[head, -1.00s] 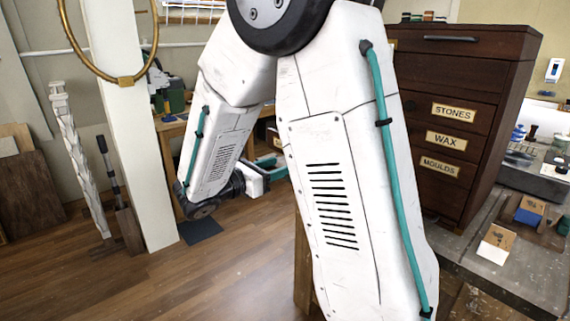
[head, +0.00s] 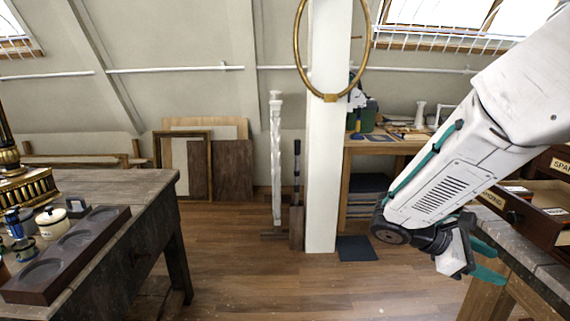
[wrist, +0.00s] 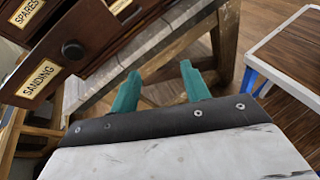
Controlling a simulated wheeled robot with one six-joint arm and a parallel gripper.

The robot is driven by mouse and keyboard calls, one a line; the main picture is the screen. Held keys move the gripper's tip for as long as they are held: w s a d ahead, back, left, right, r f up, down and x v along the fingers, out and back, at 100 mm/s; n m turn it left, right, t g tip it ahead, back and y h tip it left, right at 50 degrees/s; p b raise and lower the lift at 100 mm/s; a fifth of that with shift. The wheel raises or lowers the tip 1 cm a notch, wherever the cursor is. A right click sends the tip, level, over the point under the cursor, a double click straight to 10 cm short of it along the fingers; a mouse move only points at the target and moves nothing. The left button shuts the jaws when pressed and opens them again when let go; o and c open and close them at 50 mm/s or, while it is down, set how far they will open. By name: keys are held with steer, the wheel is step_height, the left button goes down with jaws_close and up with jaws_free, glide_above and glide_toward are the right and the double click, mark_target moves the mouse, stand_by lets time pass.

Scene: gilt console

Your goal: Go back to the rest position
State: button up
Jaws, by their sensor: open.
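My gripper (head: 487,260) hangs at the lower right of the head view, at the end of my white arm, beside the front of a workbench. Its two teal fingers (wrist: 160,88) are apart in the wrist view, with nothing between them. Past them lie the bench edge, a wooden leg and the floor. No held object shows.
A dark drawer labelled SANDING (wrist: 62,62) is close to my gripper's left in the wrist view. In the head view, a workbench (head: 150,190) holds a dark tray (head: 72,250). A white post (head: 322,150) stands mid-view; floor (head: 270,285) is open between.

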steer(key=s+a+r+m+t+y, duration=0.2)
steer(key=s+a+m+t+y, duration=0.1)
steer(key=s+a+m+y, duration=0.2)
steer(key=s+a+r+m+t+y, duration=0.2)
steer(key=s+a+m+y, duration=0.4)
steer(key=s+a, duration=0.3)
steer(key=shift+a+r+t+y, duration=0.4)
steer(key=shift+a+r+y, duration=0.15)
steer(key=shift+a+y, duration=0.3)
